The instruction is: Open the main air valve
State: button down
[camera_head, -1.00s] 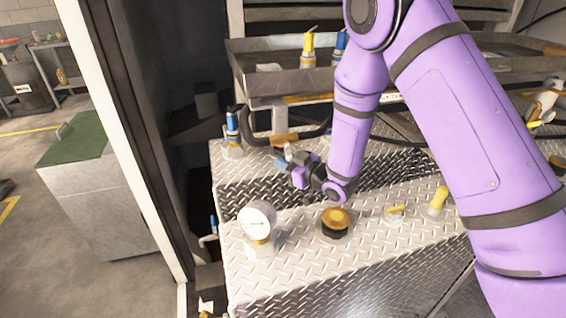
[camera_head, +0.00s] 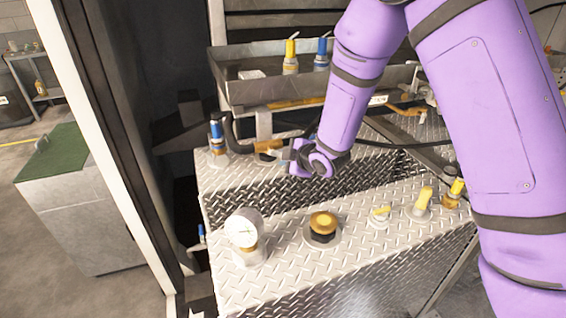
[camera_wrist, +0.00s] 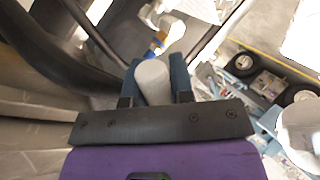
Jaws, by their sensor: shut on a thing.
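My gripper (camera_head: 287,154) is at the back of the tread-plate deck, beside a brass-coloured fitting (camera_head: 266,147). Its fingers are mostly hidden in the head view. In the wrist view my gripper (camera_wrist: 156,72) has its two blue fingers closed on either side of a pale grey, round-ended cylinder (camera_wrist: 152,82). This cylinder looks like a handle, but I cannot tell whether it belongs to the main air valve.
A blue-topped fitting (camera_head: 217,138) is at the back left. A metal tray (camera_head: 238,92) holds yellow and blue bottles. Dark hoses run near my gripper. A cabinet post (camera_head: 103,130) borders the left.

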jog(key=shift+w+d+r+n+t+h, duration=0.15)
jog(key=shift+d+r+n+h, duration=0.1)
jog(key=shift+r+n+h, duration=0.35)
jog(key=shift+d+r+n+t+h, duration=0.1)
jog(key=shift+d+r+n+h, duration=0.25)
jog(key=shift+h, duration=0.4)
jog(key=shift+w+d+r+n+t+h, duration=0.1)
jog(key=shift+d+r+n+t+h, duration=0.05)
jog(key=shift+r+n+h, duration=0.4)
jog(key=c, duration=1)
grip_release()
jog(key=shift+s, duration=0.1)
jog(key=v, duration=1)
jog(key=shift+s+r, duration=0.15)
jog(key=shift+s, duration=0.05)
jog(key=shift+d, duration=0.1)
